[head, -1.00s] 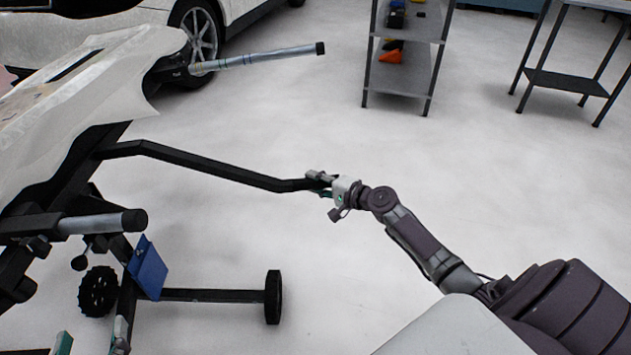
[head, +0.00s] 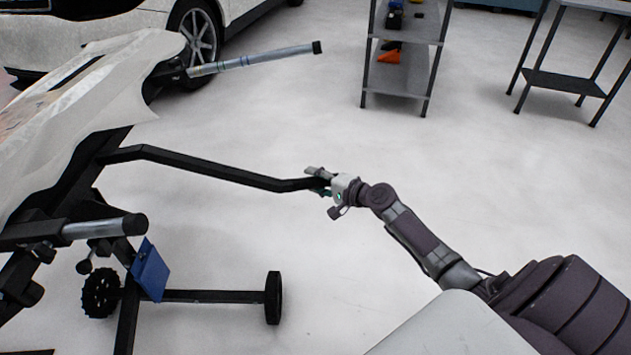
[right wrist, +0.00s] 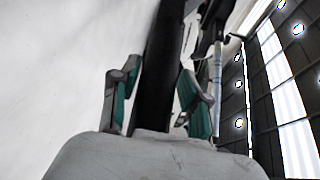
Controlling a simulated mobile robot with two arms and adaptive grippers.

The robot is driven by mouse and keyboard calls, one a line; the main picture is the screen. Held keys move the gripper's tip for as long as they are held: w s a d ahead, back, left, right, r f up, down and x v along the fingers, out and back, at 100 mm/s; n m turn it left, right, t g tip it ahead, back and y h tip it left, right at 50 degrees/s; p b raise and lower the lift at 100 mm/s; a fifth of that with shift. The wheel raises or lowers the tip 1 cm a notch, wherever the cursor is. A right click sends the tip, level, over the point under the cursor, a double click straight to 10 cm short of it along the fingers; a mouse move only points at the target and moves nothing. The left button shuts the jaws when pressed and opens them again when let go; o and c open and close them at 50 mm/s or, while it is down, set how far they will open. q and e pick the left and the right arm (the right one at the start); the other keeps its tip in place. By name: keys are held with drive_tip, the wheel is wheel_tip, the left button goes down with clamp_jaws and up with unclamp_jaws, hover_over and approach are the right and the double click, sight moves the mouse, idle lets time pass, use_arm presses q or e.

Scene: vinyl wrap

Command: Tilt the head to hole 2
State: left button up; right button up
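A black stand carries a pale, film-covered panel (head: 75,95) at the left of the head view. A bent black handle bar (head: 215,168) runs from the stand to my right gripper (head: 318,182). In the right wrist view the bar (right wrist: 160,85) passes between the two green-padded fingers of my right gripper (right wrist: 158,88). The fingertips lean in against the bar's sides, and the gripper looks shut on it. I cannot make out any numbered hole on the stand. My left gripper is out of view.
Two metal-tubed arms (head: 255,59) (head: 100,227) stick out of the stand. A blue plate (head: 151,270) hangs above its wheeled base bar (head: 205,296). A white car (head: 120,20), a shelf rack (head: 402,75) and a table (head: 565,83) stand behind. The floor between is clear.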

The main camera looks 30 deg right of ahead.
drive_tip(key=shift+o, duration=0.6)
drive_tip(key=shift+f, duration=0.1)
drive_tip(key=shift+s, duration=0.1)
drive_tip(key=shift+s, duration=0.15)
drive_tip(key=v, duration=1.1)
drive_tip(key=shift+s, duration=0.25)
